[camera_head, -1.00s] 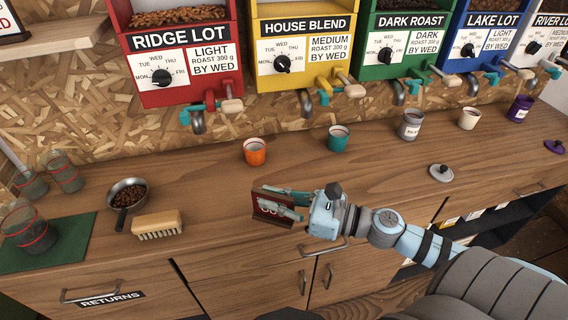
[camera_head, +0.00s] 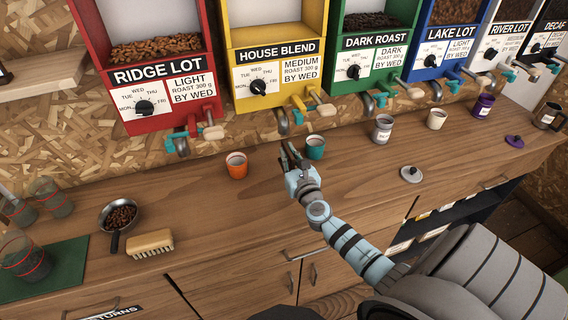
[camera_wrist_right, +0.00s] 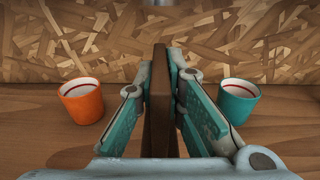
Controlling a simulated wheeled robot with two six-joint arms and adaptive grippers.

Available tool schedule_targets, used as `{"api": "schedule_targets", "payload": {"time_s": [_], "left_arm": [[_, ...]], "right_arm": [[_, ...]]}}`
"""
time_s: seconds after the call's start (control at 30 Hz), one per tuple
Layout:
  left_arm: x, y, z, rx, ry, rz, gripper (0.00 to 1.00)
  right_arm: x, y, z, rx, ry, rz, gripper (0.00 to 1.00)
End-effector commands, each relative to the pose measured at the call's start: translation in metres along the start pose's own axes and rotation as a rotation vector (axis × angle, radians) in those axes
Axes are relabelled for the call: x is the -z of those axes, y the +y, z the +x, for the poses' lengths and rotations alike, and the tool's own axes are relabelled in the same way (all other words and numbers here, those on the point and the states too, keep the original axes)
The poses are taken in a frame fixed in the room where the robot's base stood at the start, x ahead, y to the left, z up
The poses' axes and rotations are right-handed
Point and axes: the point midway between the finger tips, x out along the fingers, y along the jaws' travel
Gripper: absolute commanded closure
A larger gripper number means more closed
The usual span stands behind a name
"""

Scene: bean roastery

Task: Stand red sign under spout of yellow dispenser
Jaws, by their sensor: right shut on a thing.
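The yellow dispenser (camera_head: 243,104) labelled HOUSE BLEND hangs at the back wall, with its grey spout (camera_head: 282,124) pointing down. My right gripper (camera_head: 289,156) is over the counter in front of that spout, between the orange cup and the teal cup. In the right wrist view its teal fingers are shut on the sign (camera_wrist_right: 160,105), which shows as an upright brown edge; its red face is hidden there. Whether the sign touches the counter I cannot tell. My left gripper is not in view.
The orange cup (camera_head: 236,165) stands left of the gripper and the teal cup (camera_head: 315,147) close on its right. A grey cup (camera_head: 382,130) and lid (camera_head: 411,174) are farther right. A brush (camera_head: 150,243) and pan of beans (camera_head: 118,217) lie left. The counter's front left-middle is clear.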

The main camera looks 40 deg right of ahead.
Motion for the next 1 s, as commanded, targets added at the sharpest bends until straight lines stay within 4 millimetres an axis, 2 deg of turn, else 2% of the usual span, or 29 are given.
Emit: {"api": "schedule_targets", "payload": {"time_s": [0.17,0.23,0.4,0.6,0.83,0.97,1.0], "left_arm": [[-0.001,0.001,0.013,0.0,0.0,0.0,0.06],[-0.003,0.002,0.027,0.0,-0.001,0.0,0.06],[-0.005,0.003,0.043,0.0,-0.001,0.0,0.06],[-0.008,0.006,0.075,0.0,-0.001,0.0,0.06],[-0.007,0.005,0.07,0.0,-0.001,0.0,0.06],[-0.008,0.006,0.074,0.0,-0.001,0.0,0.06],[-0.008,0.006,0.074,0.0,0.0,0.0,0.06]], "right_arm": [[0.003,0.0,0.036,0.001,-0.001,0.002,1.0],[0.02,0.0,0.035,0.0,0.001,0.001,1.0],[0.039,0.0,0.034,0.0,0.001,-0.001,1.0],[0.076,0.0,0.036,0.0,0.0,-0.001,1.0],[0.072,0.0,0.037,-0.001,0.001,0.001,1.0],[0.076,0.0,0.037,-0.001,0.001,0.001,1.0],[0.075,0.0,0.037,-0.001,0.001,0.001,0.87]]}}
